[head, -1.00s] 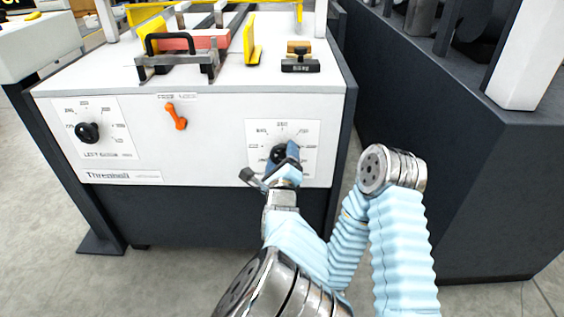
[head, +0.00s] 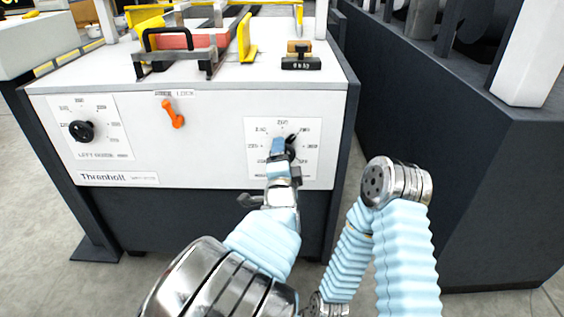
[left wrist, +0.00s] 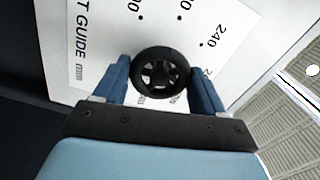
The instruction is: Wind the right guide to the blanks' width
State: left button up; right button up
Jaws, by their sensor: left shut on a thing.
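The right guide's black knob (head: 291,147) sits on a white numbered dial plate (head: 262,167) at the right of the machine's front panel. My left gripper (head: 284,150) is shut on this knob, its blue fingers on either side of the rim. The left wrist view shows the round knob (left wrist: 161,75) between the fingers, with part of the word "GUIDE" and dial numbers around it. The exact setting is hard to read. On top, an upright yellow guide plate (head: 246,38) stands right of a red piece (head: 188,41). My right gripper is not in view.
An orange lever (head: 173,113) sits mid-panel under a lock label. The left guide knob (head: 81,131) is at the panel's left. A black block with a wooden top (head: 300,62) rests on the machine. A dark cabinet (head: 430,170) stands to the right across a narrow gap.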

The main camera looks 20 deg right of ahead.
pick_arm(q)
jog(key=shift+d+f+n+b, duration=0.1)
jog(key=shift+n+b, duration=3.15)
jog(key=shift+n, duration=5.45)
jog(key=shift+f+n+b, duration=0.1)
jog(key=shift+n+b, duration=3.15)
jog(key=shift+n, duration=5.45)
jog(key=o, duration=1)
jog(key=shift+r, duration=0.15)
jog(key=shift+o, duration=0.2)
